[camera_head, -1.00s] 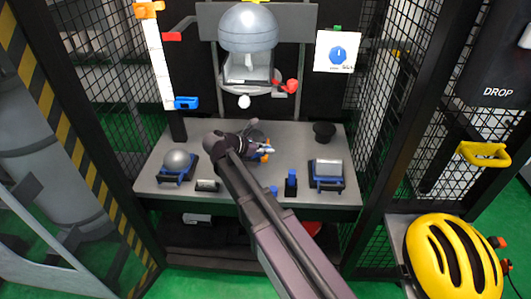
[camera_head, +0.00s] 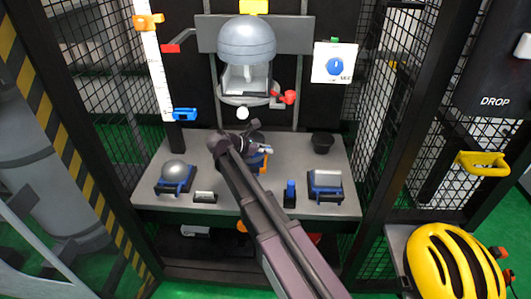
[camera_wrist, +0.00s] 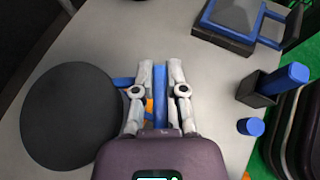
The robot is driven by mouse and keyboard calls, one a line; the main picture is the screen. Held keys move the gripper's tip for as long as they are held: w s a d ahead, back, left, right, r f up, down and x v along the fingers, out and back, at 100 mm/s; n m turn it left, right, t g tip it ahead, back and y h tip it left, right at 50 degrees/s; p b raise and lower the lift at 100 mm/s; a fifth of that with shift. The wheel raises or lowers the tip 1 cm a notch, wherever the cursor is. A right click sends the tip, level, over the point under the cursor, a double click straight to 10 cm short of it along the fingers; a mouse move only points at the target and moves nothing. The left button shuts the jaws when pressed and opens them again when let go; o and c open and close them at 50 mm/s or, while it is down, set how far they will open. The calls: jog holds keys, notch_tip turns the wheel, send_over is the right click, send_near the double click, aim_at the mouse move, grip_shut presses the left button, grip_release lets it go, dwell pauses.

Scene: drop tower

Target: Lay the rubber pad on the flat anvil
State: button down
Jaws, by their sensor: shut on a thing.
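The rubber pad appears as a round, dark disc (camera_wrist: 70,115) at the left of the wrist view, with a blue tab leading to the fingers. In the head view a bit of it shows behind the wrist. My gripper (camera_wrist: 159,78) is shut on the blue tab, over the table's middle; it also shows in the head view (camera_head: 262,149). An orange part (camera_head: 264,163) shows beneath it. I cannot make out the flat anvil for certain; pad and arm cover the middle. Whether the pad touches anything below cannot be told.
A silver headform (camera_head: 247,40) hangs above the table's back. A ball on a blue-handled base (camera_head: 174,171) stands left, a block on a similar base (camera_head: 325,181) right. A dark cup (camera_head: 322,142) and a blue-topped post (camera_head: 290,192) stand nearby. A yellow helmet (camera_head: 447,262) is front right.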

jog(key=shift+w+f+b, duration=0.2)
jog(key=shift+f+b, duration=1.1)
jog(key=shift+f, duration=0.1)
jog(key=c, duration=0.6)
grip_release()
